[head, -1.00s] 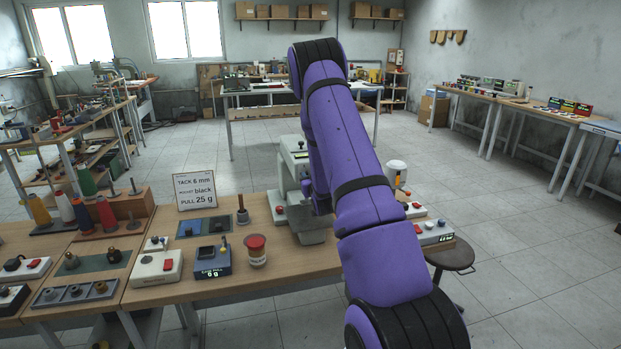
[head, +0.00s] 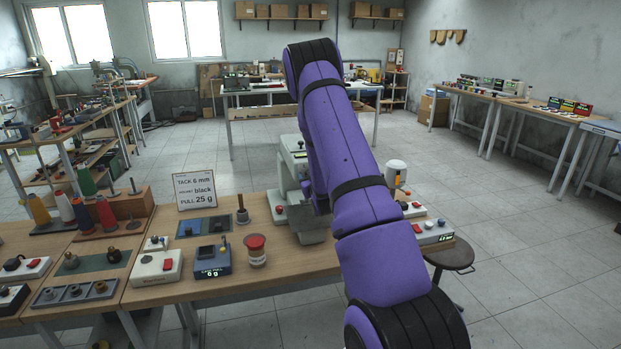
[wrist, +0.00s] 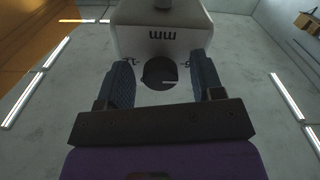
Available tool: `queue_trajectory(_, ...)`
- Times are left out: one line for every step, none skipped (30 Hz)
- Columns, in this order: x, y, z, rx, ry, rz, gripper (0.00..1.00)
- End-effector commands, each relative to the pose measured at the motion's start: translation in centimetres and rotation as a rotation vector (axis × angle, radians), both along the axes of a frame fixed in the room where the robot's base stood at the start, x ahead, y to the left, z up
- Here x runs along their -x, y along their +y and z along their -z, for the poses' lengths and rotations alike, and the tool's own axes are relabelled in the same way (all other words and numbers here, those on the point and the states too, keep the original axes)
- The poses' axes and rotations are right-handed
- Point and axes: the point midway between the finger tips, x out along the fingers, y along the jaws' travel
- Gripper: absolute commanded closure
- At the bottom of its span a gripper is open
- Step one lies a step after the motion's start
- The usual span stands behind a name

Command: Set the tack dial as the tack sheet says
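The tack sheet (head: 195,190) stands on the bench in the head view; it reads "TACK 6 mm", a small blurred word with "black", and "PULL 25 g". The wrist view shows a pale machine housing marked "mm" (wrist: 162,34) with a dark round dial (wrist: 158,73) carrying a light line that points right. My gripper (wrist: 163,75) is open, one finger on each side of the dial, with visible gaps. In the head view, my purple arm covers my gripper and much of the pale machine (head: 291,165); the dial is hidden there.
A white unit with a green display (head: 434,234) is right of my arm. A stool (head: 451,255) stands beside the bench.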

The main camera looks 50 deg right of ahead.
Motion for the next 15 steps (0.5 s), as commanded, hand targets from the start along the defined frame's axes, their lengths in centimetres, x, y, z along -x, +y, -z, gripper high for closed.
queue_trajectory(0.0,0.0,0.0,0.001,-0.001,0.0,0.39)
queue_trajectory(0.0,0.0,0.0,0.001,-0.001,0.0,0.39)
queue_trajectory(0.0,0.0,-0.1,0.001,-0.001,0.0,0.39)
queue_trajectory(0.0,0.0,-0.1,0.001,-0.002,0.0,0.39)
queue_trajectory(0.1,0.0,-0.1,0.001,-0.002,0.0,0.39)
queue_trajectory(0.2,0.1,-0.1,0.001,-0.002,0.0,0.39)
queue_trajectory(0.4,0.2,-0.1,0.001,-0.002,0.0,0.39)
queue_trajectory(0.6,0.4,-0.1,0.001,-0.002,0.0,0.39)
queue_trajectory(1.0,0.6,-0.1,0.001,-0.002,0.0,0.39)
queue_trajectory(1.4,0.8,-0.1,0.001,-0.001,0.0,0.39)
queue_trajectory(1.8,1.1,-0.1,0.0,-0.001,0.0,0.39)
queue_trajectory(2.4,1.4,-0.1,0.0,-0.001,0.0,0.39)
queue_trajectory(2.8,1.7,-0.1,-0.001,-0.001,0.0,0.39)
queue_trajectory(3.4,2.0,0.0,-0.001,0.0,0.0,0.39)
queue_trajectory(4.0,2.5,0.0,-0.001,0.0,0.0,0.39)
